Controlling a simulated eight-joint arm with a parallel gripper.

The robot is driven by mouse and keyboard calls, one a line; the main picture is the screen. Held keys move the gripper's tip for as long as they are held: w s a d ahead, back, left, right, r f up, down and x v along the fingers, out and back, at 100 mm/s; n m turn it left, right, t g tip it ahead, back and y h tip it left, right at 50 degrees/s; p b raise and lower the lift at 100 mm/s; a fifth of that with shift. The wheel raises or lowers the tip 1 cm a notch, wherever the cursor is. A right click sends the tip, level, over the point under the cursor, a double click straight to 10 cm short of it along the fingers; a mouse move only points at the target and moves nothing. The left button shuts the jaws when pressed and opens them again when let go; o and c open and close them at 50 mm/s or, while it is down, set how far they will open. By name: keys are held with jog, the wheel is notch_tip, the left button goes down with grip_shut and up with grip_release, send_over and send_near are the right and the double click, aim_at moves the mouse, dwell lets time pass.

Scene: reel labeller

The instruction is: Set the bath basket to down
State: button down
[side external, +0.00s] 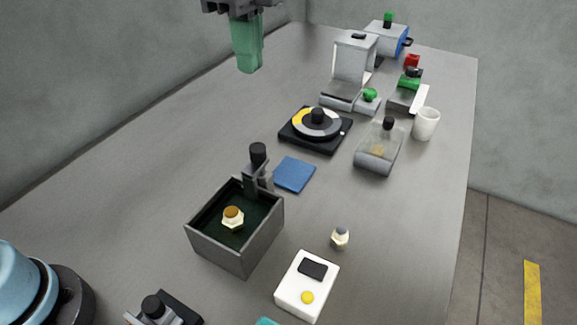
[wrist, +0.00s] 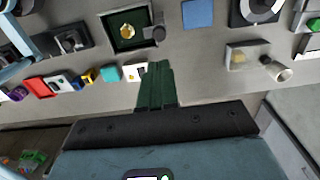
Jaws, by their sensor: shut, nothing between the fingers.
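The bath is an open grey box (side external: 262,232) with a dark green inside, standing on the table at the centre left. A post with a black knob (side external: 258,153) rises at its back edge. A hex nut with a brown top (side external: 233,217) shows inside the box; the basket under it cannot be made out. The box (wrist: 112,43) and the brass-coloured nut (wrist: 127,31) also show in the wrist view. My gripper (side external: 249,70), with green fingers, is shut and empty, high above the table and behind the box. Its fingers (wrist: 158,72) are together in the wrist view.
A blue pad (side external: 294,174) and a black turntable (side external: 316,129) lie behind the box. A white device with a yellow button (side external: 307,285) and a small pale nut (side external: 340,237) are in front and right. A clear container (side external: 379,150) and white cup (side external: 425,123) stand right.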

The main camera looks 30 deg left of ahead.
aim_at(257, 146)
notch_tip(257, 146, down, 13)
dwell(0.6)
jog(key=shift+f, duration=1.85)
notch_tip(257, 146, up, 14)
jog(key=r, duration=0.1)
jog(key=s+a+f+n+t, duration=0.3)
jog(key=s+a+f+n, duration=0.1)
jog(key=a+f+n, duration=0.3)
jog(key=s+a+f+n+t, duration=0.4)
jog(key=a+f+n, duration=0.2)
jog(key=a+n, duration=0.4)
jog(key=shift+a+f+n, duration=0.4)
jog(key=shift+n, duration=0.1)
